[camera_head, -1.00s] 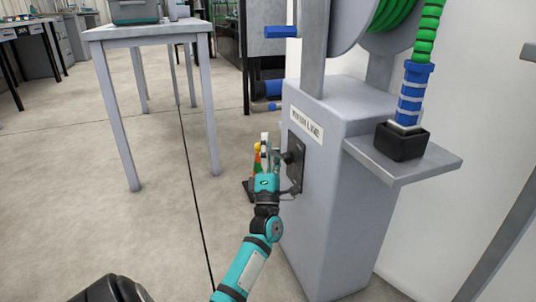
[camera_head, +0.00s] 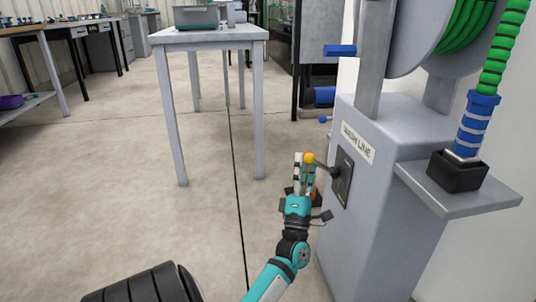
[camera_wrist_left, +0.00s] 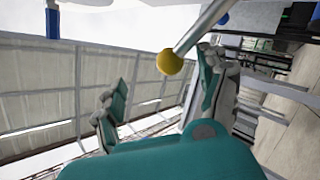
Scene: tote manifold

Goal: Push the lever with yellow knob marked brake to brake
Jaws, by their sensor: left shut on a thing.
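The yellow knob (camera_head: 309,158) sits on a lever that sticks out from a dark plate (camera_head: 342,178) on the side of the grey pedestal (camera_head: 375,210). No brake marking is legible. My left gripper (camera_head: 305,170) is at the knob, its fingers pointing up beside the pedestal. In the left wrist view the yellow knob (camera_wrist_left: 170,62) and its metal rod (camera_wrist_left: 203,25) lie between the fingertips, the rod passing close to the right finger. My right gripper is out of view.
A reel with green hose (camera_head: 465,40) stands on the pedestal, with a blue crank handle (camera_head: 340,50). A side shelf (camera_head: 460,205) holds a black cup (camera_head: 457,170). A grey table (camera_head: 208,37) stands behind. The floor (camera_head: 110,190) to the left is clear.

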